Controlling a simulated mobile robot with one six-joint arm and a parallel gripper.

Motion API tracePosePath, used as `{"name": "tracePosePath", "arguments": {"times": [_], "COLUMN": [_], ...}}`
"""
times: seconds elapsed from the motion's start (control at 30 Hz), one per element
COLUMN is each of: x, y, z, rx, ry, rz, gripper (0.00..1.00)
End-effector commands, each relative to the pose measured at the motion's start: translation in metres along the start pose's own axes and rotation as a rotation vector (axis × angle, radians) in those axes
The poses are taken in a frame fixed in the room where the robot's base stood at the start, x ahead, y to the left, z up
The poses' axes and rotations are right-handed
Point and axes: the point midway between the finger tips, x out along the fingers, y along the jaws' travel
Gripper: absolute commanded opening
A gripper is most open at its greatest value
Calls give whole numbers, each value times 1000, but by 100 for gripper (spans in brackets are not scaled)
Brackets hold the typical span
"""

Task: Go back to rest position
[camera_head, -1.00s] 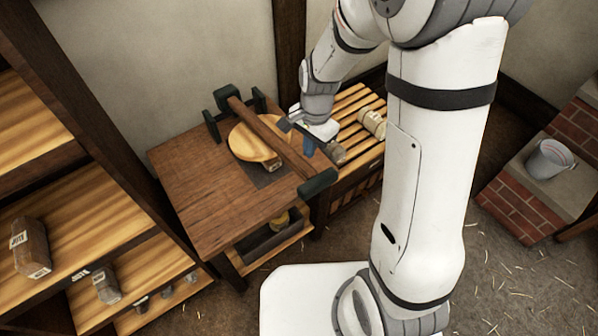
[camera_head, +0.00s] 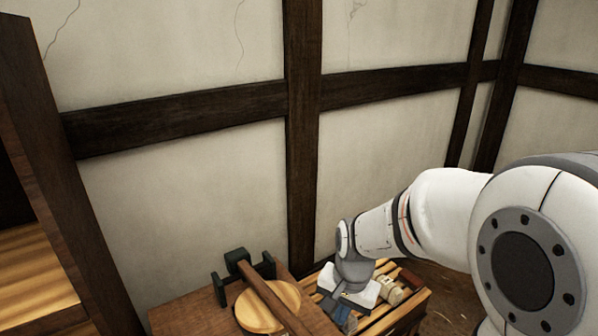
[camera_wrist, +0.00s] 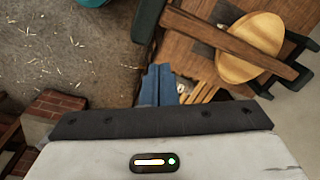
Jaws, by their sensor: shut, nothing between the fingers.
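My gripper (camera_head: 343,321) is at the bottom of the head view, above the slatted wooden top, just right of the round wooden disc (camera_head: 257,309). Its blue fingers (camera_wrist: 158,80) are together in the wrist view, with nothing seen between them. My arm reaches in from the right of the head view.
A wooden beam (camera_head: 272,296) lies across the disc on the dark table (camera_head: 190,313). A pale spool (camera_head: 390,289) lies on the slats (camera_head: 413,300). Wooden shelves (camera_head: 35,285) stand left. The wrist view shows straw-strewn floor (camera_wrist: 75,60) and bricks (camera_wrist: 60,105).

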Motion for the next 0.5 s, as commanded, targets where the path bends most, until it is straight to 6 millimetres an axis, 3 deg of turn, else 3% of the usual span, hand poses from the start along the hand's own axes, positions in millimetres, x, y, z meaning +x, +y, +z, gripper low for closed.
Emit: {"name": "tracePosePath", "arguments": {"times": [0.03,0.2,0.33,0.5], "x": [-18,-61,-83,-96], "y": [11,48,73,91], "z": [4,23,39,53], "rx": [-50,-249,-378,-482], "ry": [27,101,149,185], "rz": [-11,-14,-2,16], "gripper": [0,0,0,0]}}
